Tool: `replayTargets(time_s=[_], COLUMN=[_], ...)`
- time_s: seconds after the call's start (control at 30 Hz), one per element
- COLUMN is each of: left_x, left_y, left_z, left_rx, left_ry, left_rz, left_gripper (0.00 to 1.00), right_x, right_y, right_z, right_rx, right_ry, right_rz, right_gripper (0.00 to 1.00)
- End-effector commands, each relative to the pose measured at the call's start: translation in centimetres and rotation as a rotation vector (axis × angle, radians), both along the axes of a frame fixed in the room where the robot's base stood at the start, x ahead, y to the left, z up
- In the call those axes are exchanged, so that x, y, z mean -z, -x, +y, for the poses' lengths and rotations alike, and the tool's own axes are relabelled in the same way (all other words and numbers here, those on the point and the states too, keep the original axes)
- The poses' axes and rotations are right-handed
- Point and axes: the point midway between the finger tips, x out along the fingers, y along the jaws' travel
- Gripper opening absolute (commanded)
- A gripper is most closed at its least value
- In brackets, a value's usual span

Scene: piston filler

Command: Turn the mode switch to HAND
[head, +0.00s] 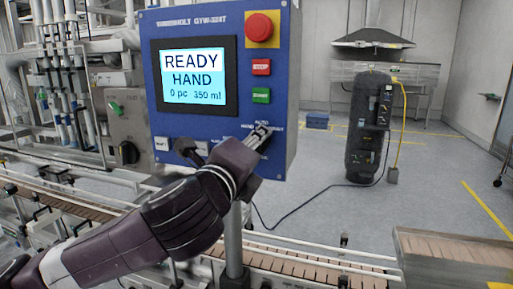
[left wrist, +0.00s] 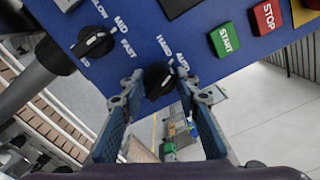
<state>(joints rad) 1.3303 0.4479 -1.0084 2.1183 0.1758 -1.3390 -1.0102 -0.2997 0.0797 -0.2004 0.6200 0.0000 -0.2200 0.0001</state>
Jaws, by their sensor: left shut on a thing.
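The blue control panel (head: 200,125) fills the upper middle of the head view. Its screen (head: 194,76) reads READY, HAND, 0 pc, 350 ml. The mode switch (left wrist: 158,80) is a black knob at the panel's lower edge, with HAND and AUTO labels beside it in the left wrist view. My left gripper (left wrist: 157,84) is shut on this knob, one finger on either side. In the head view my left gripper (head: 257,137) reaches the panel's lower right and hides most of the knob. The knob's exact pointing is hard to make out. My right gripper is not in view.
A red emergency button (head: 260,27), a STOP button (head: 261,67) and a green START button (head: 261,95) sit above. A second black knob (left wrist: 94,42) with MID and FAST labels is beside the switch. A conveyor (head: 300,265) runs below the panel.

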Motion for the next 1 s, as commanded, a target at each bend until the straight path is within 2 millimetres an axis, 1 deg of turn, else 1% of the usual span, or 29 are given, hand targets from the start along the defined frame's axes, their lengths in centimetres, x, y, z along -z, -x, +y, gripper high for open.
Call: replayTargets(time_s=[0.07,0.3,0.5,0.7,1.0], left_x=[0.25,0.15,0.12,0.14,0.12], left_y=[-0.03,-0.02,-0.03,-0.02,-0.02], left_z=[-0.01,0.01,0.03,0.01,0.04], left_rx=[-0.001,-0.001,-0.001,-0.001,-0.001], left_ry=[0.062,0.229,0.320,0.367,0.381], left_rz=[0.023,0.076,0.106,0.121,0.126], left_gripper=[0.05,0.05,0.05,0.05,0.05], right_x=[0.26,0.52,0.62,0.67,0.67], right_y=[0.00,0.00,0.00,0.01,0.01], right_z=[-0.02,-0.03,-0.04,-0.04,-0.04], right_rx=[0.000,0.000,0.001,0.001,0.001], right_ry=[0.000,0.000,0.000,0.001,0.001], right_rz=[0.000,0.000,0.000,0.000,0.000], right_gripper=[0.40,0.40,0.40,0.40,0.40])
